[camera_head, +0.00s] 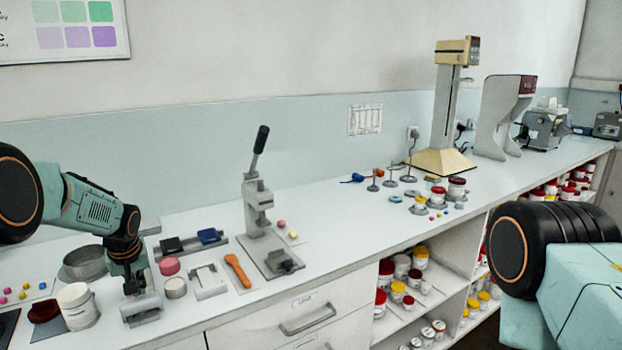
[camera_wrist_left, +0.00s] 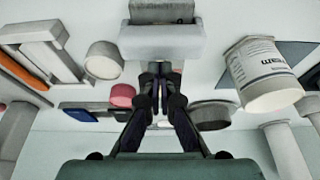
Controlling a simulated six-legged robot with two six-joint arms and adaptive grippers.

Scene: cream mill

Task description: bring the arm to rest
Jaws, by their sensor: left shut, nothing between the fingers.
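My left arm (camera_head: 100,208) comes in from the left and bends down over the bench. My left gripper (camera_head: 133,284) points down just behind a small grey metal block (camera_head: 142,309). In the left wrist view the gripper (camera_wrist_left: 160,72) is shut with nothing between its fingers, and the grey block (camera_wrist_left: 160,42) lies just beyond the fingertips. I cannot tell whether they touch. Part of my right arm (camera_head: 580,290) shows at the lower right; its gripper is out of view.
A white cream jar (camera_head: 77,308) stands left of the gripper, with a steel bowl (camera_head: 85,263) behind. A pink-topped jar (camera_head: 169,266), a small white jar (camera_head: 175,288) and a white stand (camera_head: 207,283) are close on the right. A lever press (camera_head: 262,225) stands farther right.

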